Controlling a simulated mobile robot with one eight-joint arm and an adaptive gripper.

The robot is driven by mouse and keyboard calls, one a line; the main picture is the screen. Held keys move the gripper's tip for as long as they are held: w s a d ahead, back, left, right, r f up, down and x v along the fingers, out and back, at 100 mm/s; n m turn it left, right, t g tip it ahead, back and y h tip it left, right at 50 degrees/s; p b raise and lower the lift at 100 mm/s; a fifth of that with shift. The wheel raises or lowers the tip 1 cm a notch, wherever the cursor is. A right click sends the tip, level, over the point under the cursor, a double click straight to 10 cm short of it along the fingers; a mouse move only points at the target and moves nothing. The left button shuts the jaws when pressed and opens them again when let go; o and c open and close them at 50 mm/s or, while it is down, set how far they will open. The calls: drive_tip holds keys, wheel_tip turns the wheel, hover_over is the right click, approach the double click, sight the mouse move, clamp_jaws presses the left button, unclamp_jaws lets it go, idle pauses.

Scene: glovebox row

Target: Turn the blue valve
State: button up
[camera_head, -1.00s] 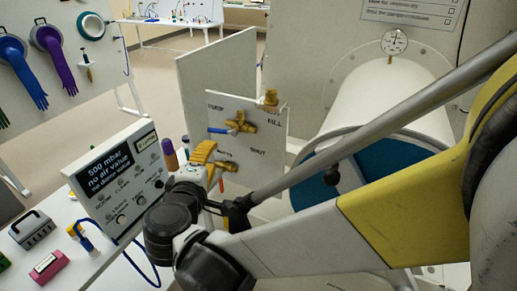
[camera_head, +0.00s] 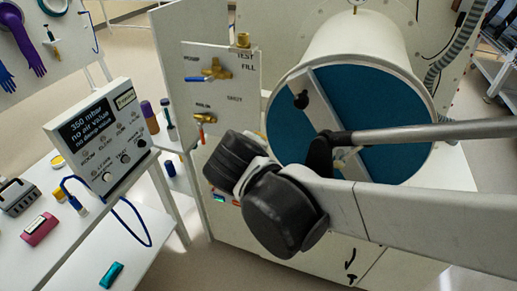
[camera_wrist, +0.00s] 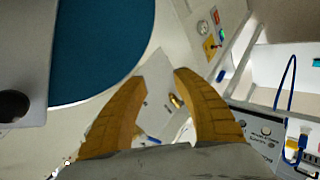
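The blue valve is a brass valve with a blue lever (camera_head: 193,80) on the upper part of a white panel (camera_head: 222,100). The lever lies nearly level, pointing left. In the wrist view, a small blue piece (camera_wrist: 153,139), probably this lever, shows low between the fingers, with a brass fitting (camera_wrist: 175,100) near it. My gripper (camera_wrist: 164,78) is open and empty, its two yellow fingers apart in front of the panel. In the head view the gripper is hidden behind my black wrist joint, which is below and right of the valve.
A second valve with an orange-red handle (camera_head: 199,132) sits below the blue one. A round blue-faced port (camera_head: 375,115) is close on the right. A display box (camera_head: 98,135) reading 350 mbar stands left, above a white bench with a pink block (camera_head: 39,229).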

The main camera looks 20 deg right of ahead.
drive_tip(key=s+d+f+m+g+y+b, duration=0.1)
drive_tip(key=s+d+f+m+b, duration=0.1)
drive_tip(key=s, duration=0.4)
wheel_tip(320, 180, down, 2)
drive_tip(key=shift+d+f+m+g+y, duration=0.15)
drive_tip(key=shift+d+m+g+y, duration=0.2)
drive_tip(key=shift+d+m, duration=0.75)
drive_tip(key=shift+d, duration=0.15)
